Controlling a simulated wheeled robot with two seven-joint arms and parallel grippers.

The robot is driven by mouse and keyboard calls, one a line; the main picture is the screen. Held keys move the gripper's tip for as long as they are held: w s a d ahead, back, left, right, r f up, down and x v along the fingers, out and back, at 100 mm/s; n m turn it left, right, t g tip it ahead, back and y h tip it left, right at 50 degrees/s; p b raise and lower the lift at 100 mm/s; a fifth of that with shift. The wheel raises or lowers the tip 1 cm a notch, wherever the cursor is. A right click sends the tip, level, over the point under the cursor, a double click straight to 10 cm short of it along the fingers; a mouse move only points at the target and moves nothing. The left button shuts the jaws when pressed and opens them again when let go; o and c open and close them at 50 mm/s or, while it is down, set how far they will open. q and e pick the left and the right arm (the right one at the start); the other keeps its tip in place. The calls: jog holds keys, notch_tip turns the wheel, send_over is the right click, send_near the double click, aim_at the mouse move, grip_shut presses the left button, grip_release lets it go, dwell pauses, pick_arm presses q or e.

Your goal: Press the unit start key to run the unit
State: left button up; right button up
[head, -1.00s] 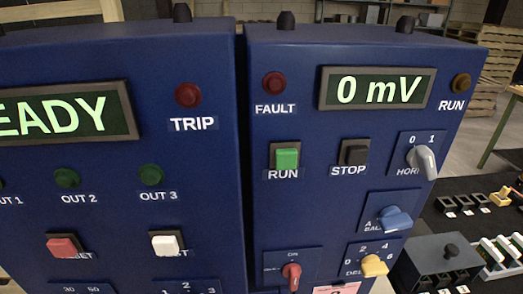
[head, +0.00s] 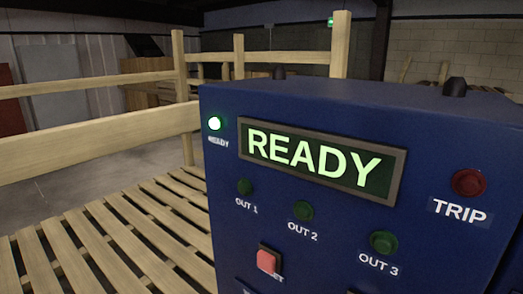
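The blue unit (head: 450,140) with the READY display fills the right half of the head view. Its display (head: 322,160) reads READY in lit green letters. A READY lamp (head: 215,123) at its upper left glows bright. The TRIP lamp (head: 468,182) is dark red. The OUT 1 (head: 245,187), OUT 2 (head: 303,210) and OUT 3 (head: 383,243) lamps are dark green. A red key (head: 268,260) sits below them, its label partly hidden. The panel's lower part is cut off by the frame. No key labelled start shows. Neither gripper is in view.
A slatted wooden surface (head: 110,245) lies left of the unit, with wooden rails (head: 90,150) behind it. A black knob (head: 455,86) stands on top of the unit. A brick wall (head: 450,50) is at the back right.

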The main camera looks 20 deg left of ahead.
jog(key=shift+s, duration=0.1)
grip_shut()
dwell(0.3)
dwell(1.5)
